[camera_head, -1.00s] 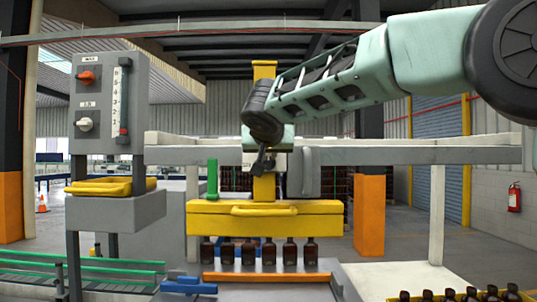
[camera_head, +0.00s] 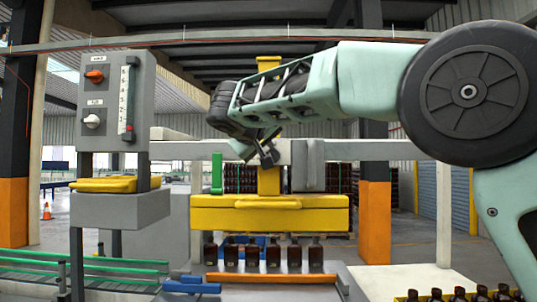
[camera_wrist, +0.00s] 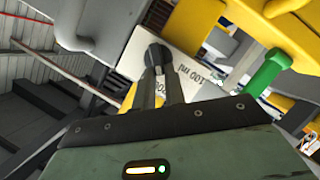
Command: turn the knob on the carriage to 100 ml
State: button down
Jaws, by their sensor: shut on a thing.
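The yellow carriage (camera_head: 270,216) hangs on a yellow upright above a row of brown bottles (camera_head: 273,256). In the wrist view a white plate (camera_wrist: 205,58) on the carriage bears the marking "100 ml" and a second marking partly hidden by my fingers. A dark knob (camera_wrist: 158,56) shows in front of the plate, at my fingertips. My gripper (camera_wrist: 160,80) is shut on the knob, and its fingers lie tilted across the plate. In the head view my gripper (camera_head: 267,153) is at the carriage's upright, and the knob cannot be made out there.
A grey control box (camera_head: 115,100) with an orange and a white knob stands left. A green post (camera_head: 216,174) rises from the carriage's left end; it is also near the fingers in the wrist view (camera_wrist: 268,74). A grey horizontal beam (camera_head: 370,150) runs behind.

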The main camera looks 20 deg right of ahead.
jog(key=shift+w+a+f+n+t+h+b, duration=0.15)
jog(key=shift+f+n+t+h+b, duration=0.3)
jog(key=shift+n+b, duration=0.6)
jog(key=shift+s+a+f+n+t+h+b, duration=0.15)
jog(key=shift+n+h+b, duration=0.55)
jog(key=shift+n, duration=0.8)
jog(key=shift+w+a+f+n+t+h+b, duration=0.15)
jog(key=shift+f+n+h+b, duration=0.35)
jog(key=shift+n+b, duration=0.55)
jog(key=shift+r+n, duration=0.1)
jog(key=shift+n, duration=0.3)
jog(key=c, duration=1.5)
grip_release()
jog(key=shift+o, duration=0.2)
jog(key=shift+a, duration=0.1)
jog(key=b+v, duration=0.3)
jog(key=v, duration=1.4)
jog(key=shift+b, duration=0.35)
jog(key=shift+a, duration=0.15)
